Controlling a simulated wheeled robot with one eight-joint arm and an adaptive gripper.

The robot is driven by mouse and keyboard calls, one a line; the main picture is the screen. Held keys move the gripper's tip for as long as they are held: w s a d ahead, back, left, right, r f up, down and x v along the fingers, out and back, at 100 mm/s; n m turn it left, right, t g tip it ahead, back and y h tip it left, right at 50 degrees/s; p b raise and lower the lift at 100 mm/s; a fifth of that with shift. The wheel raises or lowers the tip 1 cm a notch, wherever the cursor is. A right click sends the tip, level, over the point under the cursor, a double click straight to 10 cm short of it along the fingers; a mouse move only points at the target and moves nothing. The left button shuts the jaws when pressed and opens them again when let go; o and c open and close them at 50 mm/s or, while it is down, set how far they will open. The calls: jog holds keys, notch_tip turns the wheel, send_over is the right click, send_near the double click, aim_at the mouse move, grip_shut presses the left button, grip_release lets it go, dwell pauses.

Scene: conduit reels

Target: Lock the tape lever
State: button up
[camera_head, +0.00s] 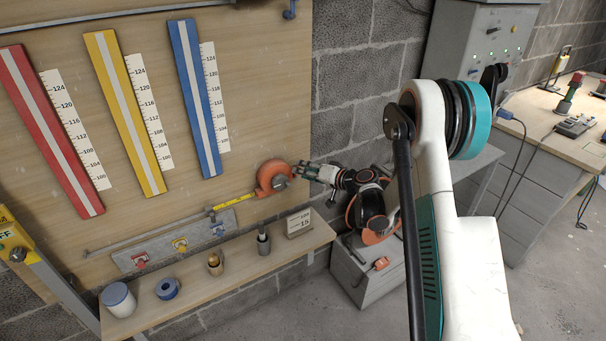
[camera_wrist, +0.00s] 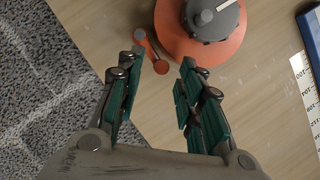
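The orange tape reel (camera_head: 272,177) is on the wooden board, with its yellow tape (camera_head: 234,201) running out to the lower left. In the wrist view the orange reel (camera_wrist: 185,42) has a grey knob (camera_wrist: 212,18) with a pale stripe. A small orange lever (camera_wrist: 151,52) with rounded ends sits beside the reel and slants down to the right. My gripper (camera_head: 299,171) is just right of the reel. In the wrist view my gripper (camera_wrist: 163,62) is open, with the lever between or just past its fingertips. I cannot tell whether they touch it.
Red (camera_head: 52,130), yellow (camera_head: 125,112) and blue (camera_head: 195,97) strips with number scales hang on the board. A shelf (camera_head: 235,258) below holds a white jar (camera_head: 118,299), a blue tape roll (camera_head: 167,288) and other small items. A grey block wall is right of the board.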

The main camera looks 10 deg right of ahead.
jog(key=shift+w+a+f, duration=0.1)
jog(key=shift+w+a, duration=0.25)
jog(key=shift+w, duration=0.15)
grip_shut()
